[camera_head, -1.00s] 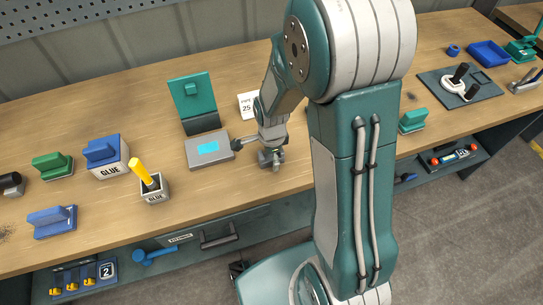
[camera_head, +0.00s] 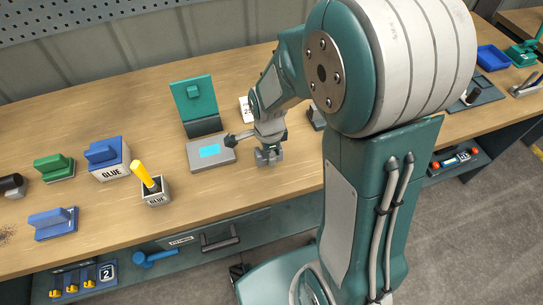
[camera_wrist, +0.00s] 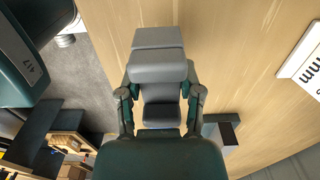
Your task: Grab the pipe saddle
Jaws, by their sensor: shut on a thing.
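My gripper (camera_head: 268,156) is low over the workbench, just right of the grey scale (camera_head: 211,152). In the wrist view its two dark fingers (camera_wrist: 159,112) are closed around a grey blocky piece (camera_wrist: 158,68), which I take for the pipe saddle. In the head view the fingers cover most of this piece, so its shape is unclear. I cannot tell whether it still touches the bench. A white card (camera_head: 246,108) stands behind the gripper, and its "mm" print shows in the wrist view (camera_wrist: 303,62).
The scale and a teal stand (camera_head: 193,97) are close on the left. A glue pot with a yellow handle (camera_head: 154,190) and a glue box (camera_head: 109,158) stand further left. A dark grey block (camera_head: 316,117) is to the right. Bare wood lies in front of the gripper.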

